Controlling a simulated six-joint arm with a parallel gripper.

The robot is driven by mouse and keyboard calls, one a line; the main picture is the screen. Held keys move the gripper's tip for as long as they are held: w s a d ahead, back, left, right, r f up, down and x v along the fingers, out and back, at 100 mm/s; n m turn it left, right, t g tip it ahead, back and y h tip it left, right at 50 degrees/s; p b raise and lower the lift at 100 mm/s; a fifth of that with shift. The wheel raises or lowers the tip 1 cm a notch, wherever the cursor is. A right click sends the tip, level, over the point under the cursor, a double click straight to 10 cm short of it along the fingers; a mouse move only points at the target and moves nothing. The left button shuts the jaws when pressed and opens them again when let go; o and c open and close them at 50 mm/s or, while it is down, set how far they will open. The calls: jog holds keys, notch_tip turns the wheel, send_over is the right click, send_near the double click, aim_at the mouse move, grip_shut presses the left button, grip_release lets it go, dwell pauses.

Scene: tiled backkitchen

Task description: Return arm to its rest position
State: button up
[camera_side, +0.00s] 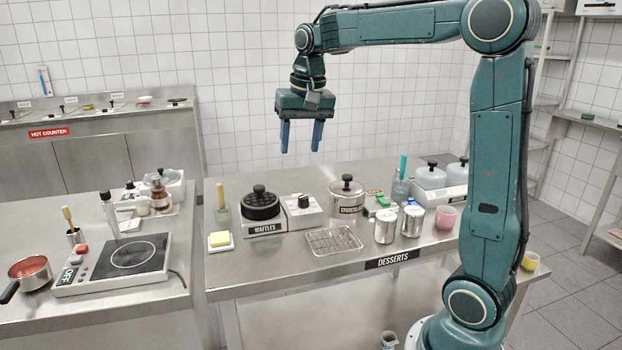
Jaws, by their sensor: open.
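My gripper (301,136) hangs high above the desserts table (285,270), pointing down. Its two blue fingers are apart with nothing between them. My teal arm rises at the right and reaches left across the top of the view. The gripper is well clear of everything on the table. Below it, the waffle iron (262,207) with its black lid and the chocolate pot (346,196) with its lid on stand on the table. My arm's upright part hides some of the table's right end.
A wire rack (334,241), metal cups (386,226), a pink cup (446,217) and a butter dish (221,240) stand on the table. A hot plate (118,262) and a red-filled pan (30,270) sit on the left counter. Air around the gripper is free.

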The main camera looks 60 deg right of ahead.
jog(key=s+a+f+n+t, duration=0.1)
jog(key=s+a+n, duration=0.3)
jog(key=s, duration=0.6)
jog(key=s+a+f+n+t, duration=0.2)
jog(key=s+a+f+n, duration=0.2)
jog(key=s+a, duration=0.5)
jog(key=shift+s+a+f+t+y, duration=0.2)
jog(key=shift+s+f+t+y, duration=0.1)
jog(key=shift+s+y, duration=0.15)
